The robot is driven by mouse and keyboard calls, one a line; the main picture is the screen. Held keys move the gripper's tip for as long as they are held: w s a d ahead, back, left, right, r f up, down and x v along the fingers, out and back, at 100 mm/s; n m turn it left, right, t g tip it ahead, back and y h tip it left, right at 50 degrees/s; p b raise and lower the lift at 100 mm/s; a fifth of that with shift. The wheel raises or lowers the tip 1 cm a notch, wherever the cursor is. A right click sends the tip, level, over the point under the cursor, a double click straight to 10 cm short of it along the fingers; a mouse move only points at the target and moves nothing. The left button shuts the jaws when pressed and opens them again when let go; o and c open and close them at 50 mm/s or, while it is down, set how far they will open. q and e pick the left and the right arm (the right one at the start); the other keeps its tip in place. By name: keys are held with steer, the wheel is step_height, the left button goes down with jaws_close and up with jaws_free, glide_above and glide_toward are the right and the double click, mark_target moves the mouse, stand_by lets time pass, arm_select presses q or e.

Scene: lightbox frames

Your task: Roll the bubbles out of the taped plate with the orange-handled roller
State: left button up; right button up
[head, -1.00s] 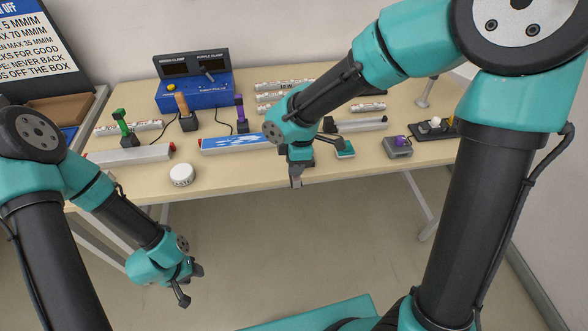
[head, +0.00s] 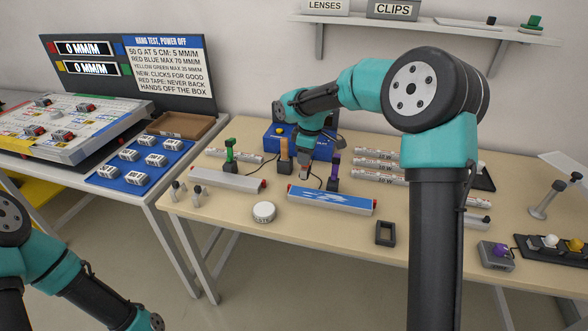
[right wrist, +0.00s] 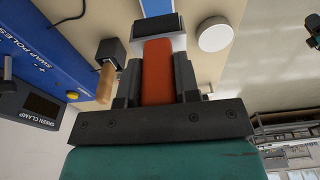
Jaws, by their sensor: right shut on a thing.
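My right gripper (head: 306,168) hangs above the table, just behind the blue-and-white-topped bar with red ends (head: 330,198), which looks like the taped plate. In the right wrist view my right gripper (right wrist: 158,88) is shut on the orange handle of the roller (right wrist: 157,62), with a pale frame and a dark end beyond it. The roller's dark end is at the picture's top edge; whether it touches anything cannot be told. An empty dark rest (head: 385,233) lies right of the plate. My left arm is at the lower left; its gripper is out of frame.
A wooden-handled tool (head: 284,148) stands close left of my right gripper, a purple one (head: 333,172) close right. A blue clamp box (head: 282,130) is behind. A white round tin (head: 264,212) is in front. A plain bar (head: 228,179) lies left.

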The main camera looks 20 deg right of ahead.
steer(key=shift+w+a+r, duration=0.1)
steer(key=shift+w, duration=0.25)
steer(key=shift+s, duration=0.1)
